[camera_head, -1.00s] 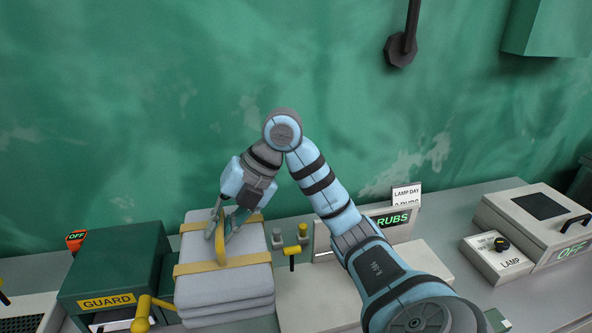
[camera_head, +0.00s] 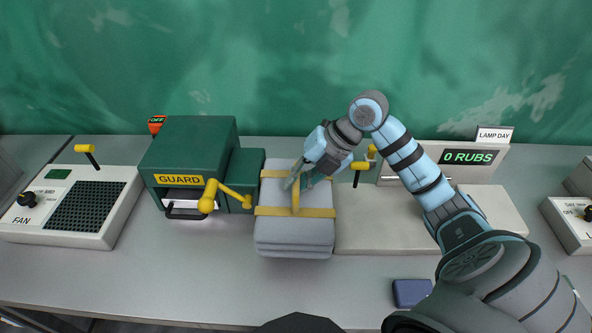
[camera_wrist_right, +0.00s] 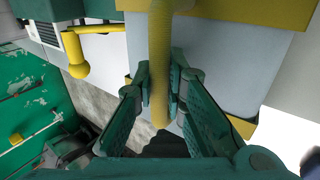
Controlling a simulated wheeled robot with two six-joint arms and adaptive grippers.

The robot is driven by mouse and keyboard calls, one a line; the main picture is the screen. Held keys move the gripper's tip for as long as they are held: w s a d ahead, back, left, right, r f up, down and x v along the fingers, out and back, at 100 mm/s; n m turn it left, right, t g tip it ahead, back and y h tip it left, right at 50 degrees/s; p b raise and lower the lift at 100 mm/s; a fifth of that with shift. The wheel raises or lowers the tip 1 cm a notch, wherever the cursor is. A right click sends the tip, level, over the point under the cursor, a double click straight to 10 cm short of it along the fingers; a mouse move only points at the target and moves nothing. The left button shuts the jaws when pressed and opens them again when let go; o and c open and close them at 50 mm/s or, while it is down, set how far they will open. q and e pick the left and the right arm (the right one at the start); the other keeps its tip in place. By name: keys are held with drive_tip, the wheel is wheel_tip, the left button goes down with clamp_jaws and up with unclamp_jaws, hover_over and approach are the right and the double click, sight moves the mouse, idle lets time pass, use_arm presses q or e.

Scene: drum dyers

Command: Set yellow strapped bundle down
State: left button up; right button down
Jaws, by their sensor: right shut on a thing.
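The yellow strapped bundle (camera_head: 293,228) is a stack of folded grey cloth with two yellow straps and a yellow handle on top. It sits level, just right of the green GUARD box (camera_head: 190,146). I cannot tell whether its underside touches the bench. My right gripper (camera_head: 296,183) comes down from above and is shut on the bundle's handle. In the right wrist view the handle (camera_wrist_right: 160,50) runs between the fingers (camera_wrist_right: 160,92), with the grey cloth (camera_wrist_right: 225,75) below. My left gripper is not in view.
The GUARD box has a yellow crank (camera_head: 228,193) close to the bundle's left side. A pale rubbing machine (camera_head: 375,225) with a "0 RUBS" display stands close on the right. A FAN unit (camera_head: 65,215) is far left. A dark blue block (camera_head: 411,292) lies front right.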

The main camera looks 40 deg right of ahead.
wheel_tip(320, 180, down, 4)
drive_tip(key=shift+w+f, duration=0.1)
drive_tip(key=c, duration=2)
unclamp_jaws()
drive_tip(key=shift+c, duration=0.2)
drive_tip(key=o, duration=0.4)
